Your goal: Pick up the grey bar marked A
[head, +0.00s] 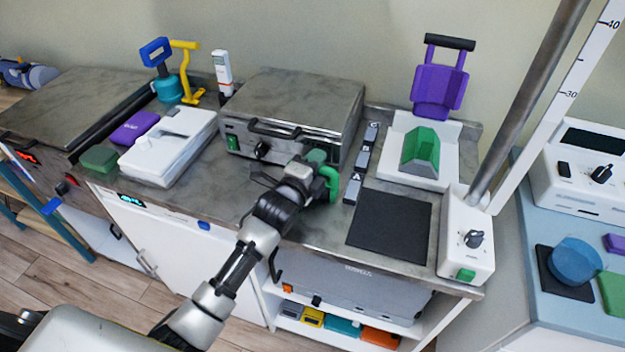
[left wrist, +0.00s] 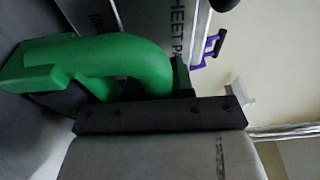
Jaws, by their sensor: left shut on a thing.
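The grey bar marked A (head: 352,189) lies on the counter, just right of my left gripper (head: 318,174). Two similar grey bars lie behind it in a row: a middle bar (head: 363,160) and a far bar (head: 371,134). My left gripper is shut on a green handle-shaped thing (head: 331,183), beside bar A and in front of the metal machine. The green thing (left wrist: 125,65) also shows large and curved in the left wrist view. The fingertips are largely hidden, and I cannot make out bar A there. My right gripper is out of view.
A black mat (head: 392,226) lies right of bar A. Behind it, a white stand (head: 396,173) bears a green block (head: 422,150). The metal machine (head: 293,112) stands behind my gripper. A white box with a knob (head: 468,240) and pole stands at right.

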